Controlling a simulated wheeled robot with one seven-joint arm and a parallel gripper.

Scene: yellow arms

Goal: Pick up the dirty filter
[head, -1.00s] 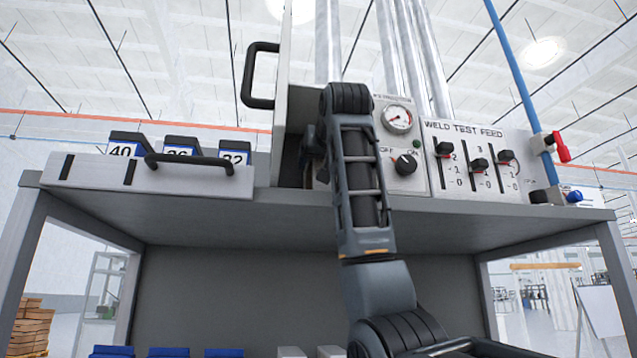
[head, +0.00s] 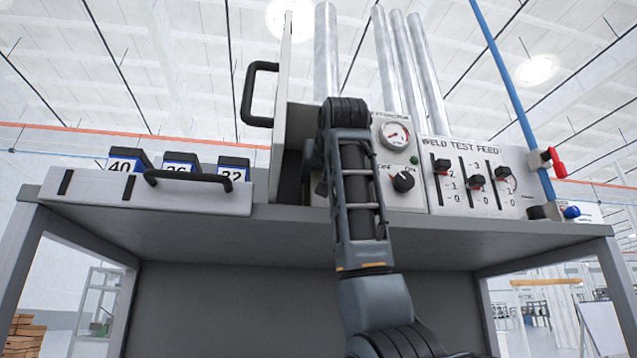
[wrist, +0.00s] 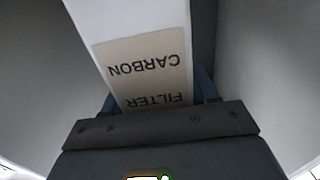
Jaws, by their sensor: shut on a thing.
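The filter (wrist: 150,70) shows in the wrist view as a pale block with a beige label reading "CARBON FILTER", upside down in the picture. My gripper (wrist: 157,94) is shut on it, with a bluish finger at each side of the block. Grey walls stand to both sides of the filter, and its far end runs out of the top of the view. In the head view my forearm reaches up to the open extractor compartment (head: 293,170).
The compartment's door (head: 282,85), with a black handle (head: 259,95), stands open left of my arm. A control panel (head: 470,185) with knob, gauge and sliders is to the right. A handled tray (head: 100,190) with numbered blocks (head: 180,163) sits left on the bench (head: 250,222).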

